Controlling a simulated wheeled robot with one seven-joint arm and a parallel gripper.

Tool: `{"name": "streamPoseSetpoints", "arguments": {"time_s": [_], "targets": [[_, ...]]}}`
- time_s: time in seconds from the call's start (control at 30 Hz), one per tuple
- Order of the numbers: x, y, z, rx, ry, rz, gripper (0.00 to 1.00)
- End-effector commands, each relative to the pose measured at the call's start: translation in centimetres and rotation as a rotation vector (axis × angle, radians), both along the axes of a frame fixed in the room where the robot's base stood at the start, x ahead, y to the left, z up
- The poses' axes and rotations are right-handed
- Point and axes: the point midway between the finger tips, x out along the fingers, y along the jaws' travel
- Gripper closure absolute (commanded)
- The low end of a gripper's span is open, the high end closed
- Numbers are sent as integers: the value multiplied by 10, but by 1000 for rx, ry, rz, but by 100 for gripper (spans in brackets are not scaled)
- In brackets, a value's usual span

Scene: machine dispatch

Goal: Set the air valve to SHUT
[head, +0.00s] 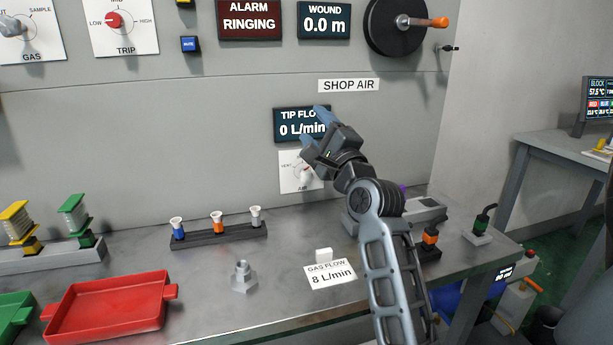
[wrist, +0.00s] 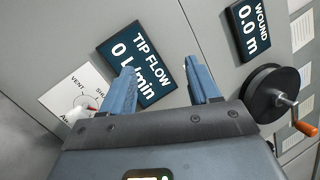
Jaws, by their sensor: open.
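The air valve (head: 296,183) is a white plate low on the grey panel, under the TIP FLOW display (head: 290,124), which reads 0 L/min. In the head view my arm partly hides the valve, and VENT is legible on it. In the wrist view the valve plate (wrist: 91,89) is at the left with VENT and part of a second label, and its pale handle with some red is at the lower edge. I cannot tell the handle's setting. My gripper (head: 315,128) is open and empty in front of the TIP FLOW display, to the right of the valve in the wrist view (wrist: 158,66).
A black reel (head: 390,28) with an orange-handled crank sticks out at the upper right. The bench below holds a red tray (head: 110,305), a rack of small funnels (head: 218,238), a metal fitting (head: 243,278) and a GAS FLOW card (head: 330,274). The panel left of the valve is bare.

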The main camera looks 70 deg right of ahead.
Motion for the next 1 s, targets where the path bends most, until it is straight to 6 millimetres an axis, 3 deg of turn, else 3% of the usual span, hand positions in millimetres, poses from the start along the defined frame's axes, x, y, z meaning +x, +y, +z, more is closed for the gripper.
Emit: {"name": "streamPoseSetpoints", "arguments": {"time_s": [0.13, 0.23, 0.5, 0.6, 0.77, 1.0], "targets": [[-6, -22, -12, 323, -233, 23, 39], [-10, -30, -33, 547, -390, 46, 39], [-8, -14, -108, 1066, -749, 97, 39], [-6, -4, -127, 1178, -825, 105, 39], [-3, 2, -140, 1258, -879, 112, 39], [15, -21, -140, 1261, -882, 111, 39]]}}
